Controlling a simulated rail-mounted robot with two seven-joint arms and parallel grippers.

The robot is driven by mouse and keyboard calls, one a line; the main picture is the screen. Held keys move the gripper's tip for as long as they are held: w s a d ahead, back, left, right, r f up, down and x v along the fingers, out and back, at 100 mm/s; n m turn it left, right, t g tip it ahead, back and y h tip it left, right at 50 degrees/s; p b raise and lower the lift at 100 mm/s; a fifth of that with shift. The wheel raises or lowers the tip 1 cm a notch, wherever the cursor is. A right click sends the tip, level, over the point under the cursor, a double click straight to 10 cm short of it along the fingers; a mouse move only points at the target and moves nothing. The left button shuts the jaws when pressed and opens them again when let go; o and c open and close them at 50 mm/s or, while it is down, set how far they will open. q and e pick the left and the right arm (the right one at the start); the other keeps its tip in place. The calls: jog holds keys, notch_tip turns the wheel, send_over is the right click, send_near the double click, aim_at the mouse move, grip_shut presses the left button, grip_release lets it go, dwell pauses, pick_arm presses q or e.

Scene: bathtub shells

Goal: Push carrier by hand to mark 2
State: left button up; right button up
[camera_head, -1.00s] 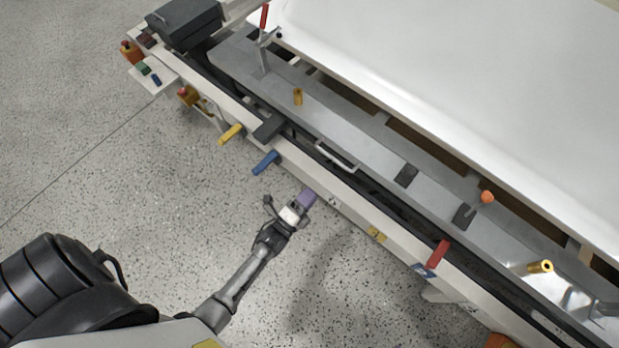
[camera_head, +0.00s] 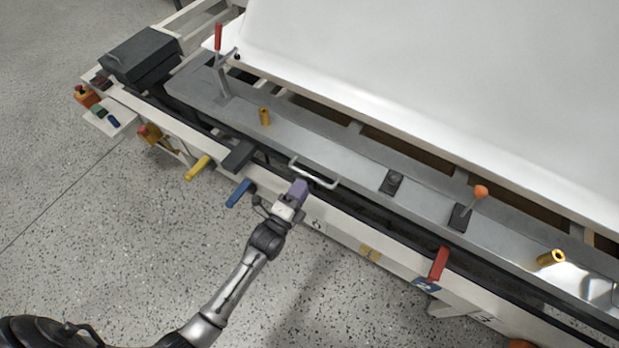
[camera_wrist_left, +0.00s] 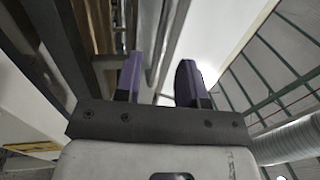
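The carrier is a long grey metal plate (camera_head: 345,160) on the bench's rail, with a white tub shell (camera_head: 430,80) behind it. A pale bar handle (camera_head: 313,176) stands on its near side. My left gripper (camera_head: 299,188) is at the near edge of the bench, just below and left of the handle in the head view. In the left wrist view its two purple fingers (camera_wrist_left: 160,82) are apart, with metal bars visible beyond the gap. I cannot tell whether they touch the handle. Small markings on the white front beam (camera_head: 330,232) are hard to read. My right gripper is out of view.
Yellow (camera_head: 197,168), blue (camera_head: 238,193) and red (camera_head: 439,262) levers stick out along the front beam. An orange-knobbed lever (camera_head: 480,192) and a brass post (camera_head: 551,257) stand on the plate. A dark box (camera_head: 140,58) is at the left end. The speckled floor (camera_head: 90,220) is clear.

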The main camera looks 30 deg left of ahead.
aim_at(310, 175)
pick_arm(q)
jog(key=w, duration=0.1)
jog(key=w+b, duration=0.1)
jog(key=w, duration=0.2)
jog(key=shift+w+d+r, duration=0.2)
jog(key=shift+w+r, duration=0.05)
jog(key=shift+r, duration=0.15)
jog(key=shift+w+b, duration=0.15)
jog(key=shift+b, duration=0.15)
jog(key=shift+c, duration=0.2)
jog(key=c, duration=0.6)
grip_shut()
jog(key=shift+r, duration=0.1)
